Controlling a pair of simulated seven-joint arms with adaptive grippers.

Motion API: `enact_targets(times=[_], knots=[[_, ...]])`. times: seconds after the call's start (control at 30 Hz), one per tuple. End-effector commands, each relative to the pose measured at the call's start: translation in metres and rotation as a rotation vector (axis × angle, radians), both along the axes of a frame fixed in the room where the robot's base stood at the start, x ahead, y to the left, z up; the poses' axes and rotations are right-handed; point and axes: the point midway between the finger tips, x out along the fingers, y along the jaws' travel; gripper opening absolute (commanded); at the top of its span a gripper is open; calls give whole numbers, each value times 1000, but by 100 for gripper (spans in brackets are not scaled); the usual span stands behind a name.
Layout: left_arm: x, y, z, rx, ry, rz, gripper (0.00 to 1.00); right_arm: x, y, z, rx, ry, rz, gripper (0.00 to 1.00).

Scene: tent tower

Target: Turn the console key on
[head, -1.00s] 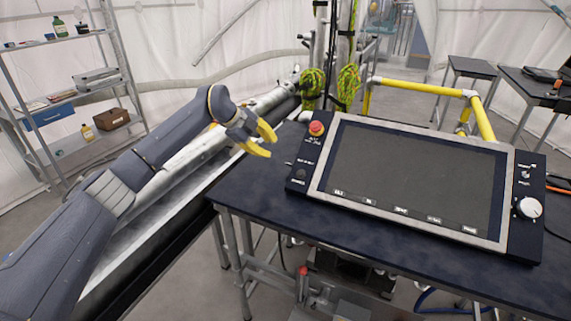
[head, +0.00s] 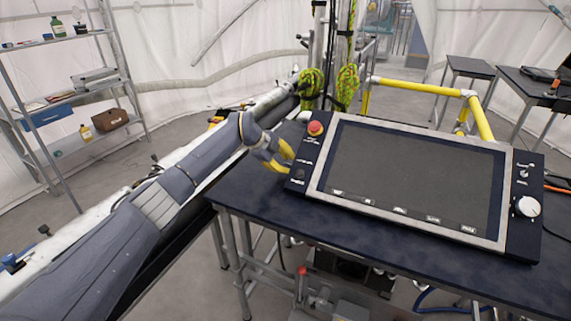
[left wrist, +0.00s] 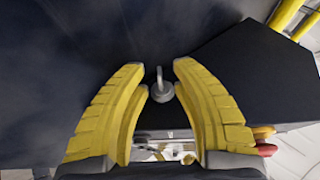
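The console (head: 410,180) stands tilted on the dark table, with a large grey screen, a red stop button (head: 316,128) and a white knob (head: 527,207). My left gripper (head: 285,160) is at the console's left edge, near the button. In the left wrist view its two yellow fingers (left wrist: 161,70) are open. A small metal key (left wrist: 161,88) shows in the gap between the fingertips, with space on both sides. The key lies by the console's black side (left wrist: 260,85). I cannot make out the key in the head view. My right gripper is not in view.
The dark table (head: 250,195) has free top left of and in front of the console. A yellow rail (head: 425,88) runs behind it. Metal shelves (head: 75,95) stand far left, and other tables (head: 535,90) stand at the back right.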

Motion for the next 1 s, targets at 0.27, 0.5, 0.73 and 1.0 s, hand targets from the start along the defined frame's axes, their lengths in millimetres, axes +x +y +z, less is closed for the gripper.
enact_targets(times=[0.27,0.5,0.73,1.0], knots=[[0,0,0,0,0,0,27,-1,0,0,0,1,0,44],[0,0,0,-1,-1,0,0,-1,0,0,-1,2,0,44],[0,0,0,-1,-1,0,0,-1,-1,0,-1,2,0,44],[0,0,0,-1,-7,0,0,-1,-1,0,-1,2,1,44]])
